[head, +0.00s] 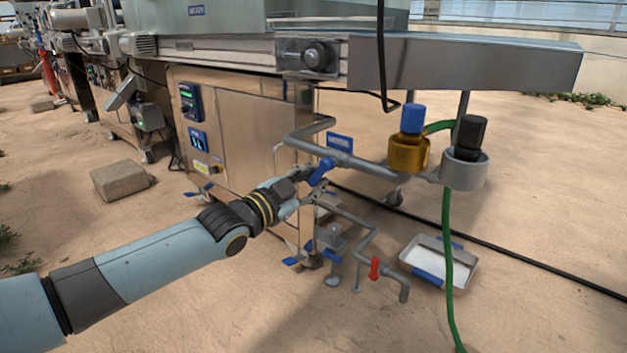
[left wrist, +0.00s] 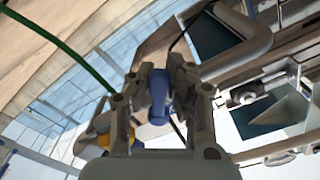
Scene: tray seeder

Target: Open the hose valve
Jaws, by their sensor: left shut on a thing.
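The hose valve's blue lever handle (head: 321,171) sits on the grey pipe (head: 365,165) that leaves the steel cabinet. My left gripper (head: 312,182) is at this handle, shut on it. In the left wrist view the blue handle (left wrist: 159,97) stands between the two fingers of my left gripper (left wrist: 160,85). A brass fitting with a blue cap (head: 409,152) and a grey fitting with a black cap (head: 464,168) are at the pipe's right end. A green hose (head: 447,260) hangs down by the grey fitting. My right gripper does not show.
A lower pipe with a red handle (head: 375,268) runs below, close to a shallow metal tray (head: 470,272) on the ground. A black cable (head: 520,258) crosses the sand. A stone block (head: 121,181) lies at left. The steel machine (head: 235,130) stands behind the handle.

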